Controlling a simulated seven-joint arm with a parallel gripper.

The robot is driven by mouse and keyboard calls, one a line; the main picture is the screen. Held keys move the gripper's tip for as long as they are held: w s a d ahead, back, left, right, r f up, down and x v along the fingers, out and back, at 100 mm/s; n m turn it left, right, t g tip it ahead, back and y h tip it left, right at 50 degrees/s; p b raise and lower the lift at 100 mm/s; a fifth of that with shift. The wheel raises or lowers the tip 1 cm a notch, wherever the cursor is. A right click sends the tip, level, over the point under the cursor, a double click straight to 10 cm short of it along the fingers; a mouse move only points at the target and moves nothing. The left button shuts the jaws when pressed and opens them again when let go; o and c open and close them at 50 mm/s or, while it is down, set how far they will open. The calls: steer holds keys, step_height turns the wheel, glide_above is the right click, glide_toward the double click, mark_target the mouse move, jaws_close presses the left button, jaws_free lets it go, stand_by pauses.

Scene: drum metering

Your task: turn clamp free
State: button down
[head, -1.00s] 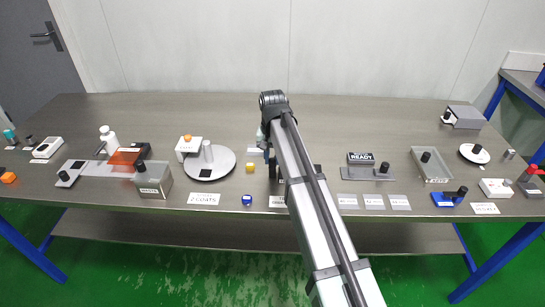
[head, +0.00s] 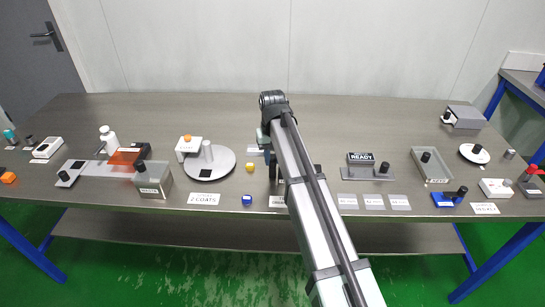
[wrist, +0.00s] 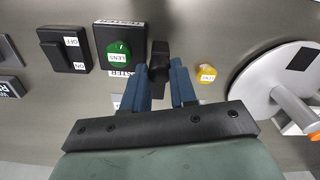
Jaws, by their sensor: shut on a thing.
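The clamp's black handle (wrist: 160,62) is in the wrist view, standing between the fingertips of my gripper (wrist: 162,82). My gripper is shut on it, with one blue finger on each side. Beside it on the left, a round green lens (wrist: 119,55) sits on a black holder (wrist: 120,34) with a partly hidden label below.
A yellow lens piece (wrist: 205,74) lies right of the fingers, near a grey turntable (head: 224,158). A black ON/OFF switch box (wrist: 66,50) is on the left. A blue piece (head: 247,200) is near the front edge. The READY unit (head: 361,160) stands right of my arm.

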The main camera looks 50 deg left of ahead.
mark_target(272, 159)
steer(key=c, duration=0.9)
jaws_free()
steer(key=shift+r, duration=0.1)
step_height(272, 159, up, 14)
